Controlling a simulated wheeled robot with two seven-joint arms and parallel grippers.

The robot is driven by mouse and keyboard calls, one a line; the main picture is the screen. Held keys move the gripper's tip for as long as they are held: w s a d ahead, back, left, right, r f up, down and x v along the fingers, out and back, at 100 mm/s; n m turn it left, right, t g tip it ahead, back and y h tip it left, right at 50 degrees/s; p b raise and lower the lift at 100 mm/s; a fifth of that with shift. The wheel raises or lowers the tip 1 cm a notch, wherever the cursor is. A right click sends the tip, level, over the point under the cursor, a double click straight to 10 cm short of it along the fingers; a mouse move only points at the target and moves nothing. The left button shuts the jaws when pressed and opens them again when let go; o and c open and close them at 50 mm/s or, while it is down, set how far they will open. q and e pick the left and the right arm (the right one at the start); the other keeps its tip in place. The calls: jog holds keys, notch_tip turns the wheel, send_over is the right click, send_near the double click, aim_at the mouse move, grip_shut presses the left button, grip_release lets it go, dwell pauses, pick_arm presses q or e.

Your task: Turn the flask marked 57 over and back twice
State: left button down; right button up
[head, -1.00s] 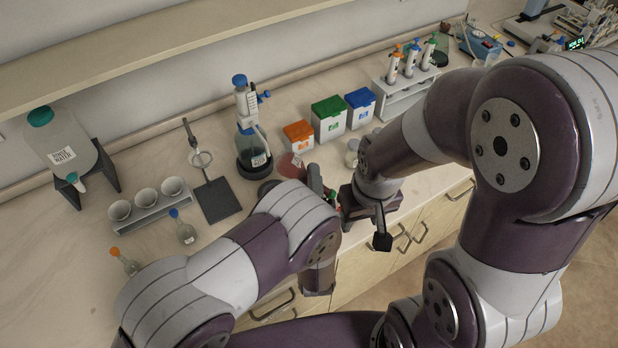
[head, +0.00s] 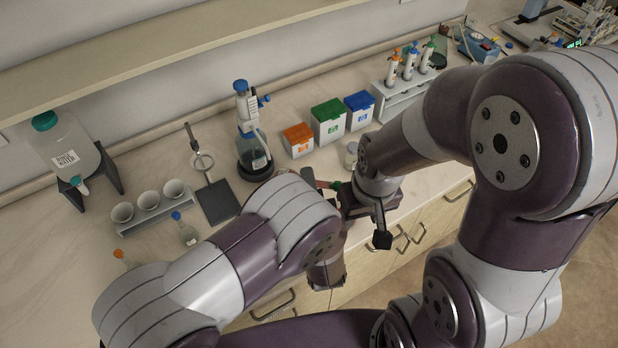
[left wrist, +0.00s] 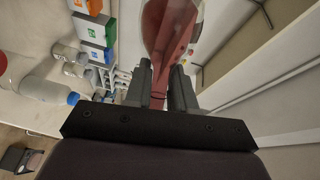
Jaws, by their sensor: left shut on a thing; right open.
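A flask with red liquid (left wrist: 170,35) is held by its neck between the fingers of my left gripper (left wrist: 162,88). In the left wrist view its wide body points to the top edge and is cut off; I cannot read a 57 on it. My right gripper (head: 352,217) is open and empty, close to the stopper, above the bench's front edge.
Behind stand a dispenser bottle (head: 252,150) and orange (head: 297,140), green (head: 328,122) and blue (head: 360,110) boxes. Drawer handles lie below.

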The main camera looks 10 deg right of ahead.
pick_arm(q)
jog(key=shift+n, duration=0.4)
jog(key=shift+s, duration=0.1)
jog(key=shift+r+n+g+p, duration=0.25)
jog(key=shift+n+g+p, duration=0.3)
jog(key=shift+n, duration=0.45)
jog(key=shift+f+n+g+h, duration=0.15)
jog(key=shift+n+g+h, duration=0.15)
jog(key=shift+n+g, duration=0.35)
jog(key=shift+f+n, duration=0.1)
jog(key=shift+n, duration=0.25)
jog(key=shift+a, duration=0.1)
